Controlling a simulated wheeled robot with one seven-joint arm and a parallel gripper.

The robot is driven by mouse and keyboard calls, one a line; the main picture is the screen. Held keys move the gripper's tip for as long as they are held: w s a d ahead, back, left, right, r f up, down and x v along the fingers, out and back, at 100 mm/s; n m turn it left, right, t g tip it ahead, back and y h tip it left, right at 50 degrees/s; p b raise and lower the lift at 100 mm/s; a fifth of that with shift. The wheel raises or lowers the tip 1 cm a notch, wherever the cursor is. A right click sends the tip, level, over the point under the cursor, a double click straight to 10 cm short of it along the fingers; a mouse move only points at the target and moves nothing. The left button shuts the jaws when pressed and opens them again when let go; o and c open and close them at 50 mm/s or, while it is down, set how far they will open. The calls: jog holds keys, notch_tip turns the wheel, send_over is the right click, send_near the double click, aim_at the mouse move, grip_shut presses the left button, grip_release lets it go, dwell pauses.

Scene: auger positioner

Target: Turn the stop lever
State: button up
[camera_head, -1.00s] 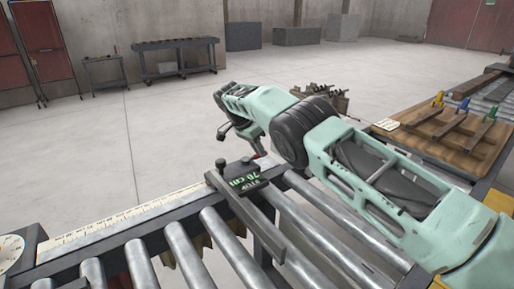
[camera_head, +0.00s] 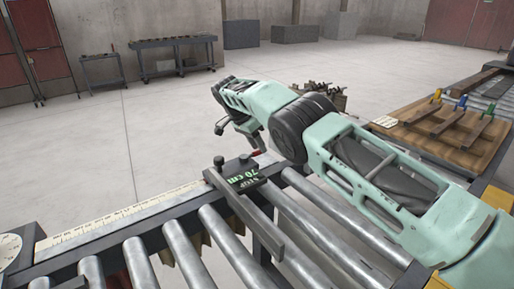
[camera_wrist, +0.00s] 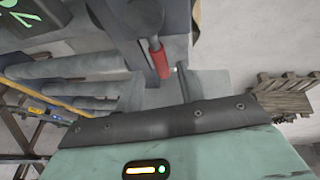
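The stop block (camera_head: 243,172), dark with green "STOP 70 cm" lettering, sits on the rail beside the white ruler in the head view. A small red tip shows behind it, close to the end of my arm. In the wrist view the stop lever (camera_wrist: 159,60) is a red handle on a grey shaft, pointing down toward my gripper (camera_wrist: 168,90). The two grey fingers stand apart, with the red end between or just beyond them; I cannot tell contact. In the head view my gripper's fingertips are mostly hidden by the wrist and block.
Metal rollers (camera_head: 185,255) fill the front of the conveyor. The ruler (camera_head: 125,216) runs along its edge to a dial (camera_head: 10,250). A wooden board (camera_head: 450,133) with coloured-handled levers lies at right. A wooden stack (camera_wrist: 285,95) stands beyond the gripper.

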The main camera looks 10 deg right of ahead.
notch_tip(320, 180, up, 9)
jog(key=p, duration=0.3)
dwell(0.4)
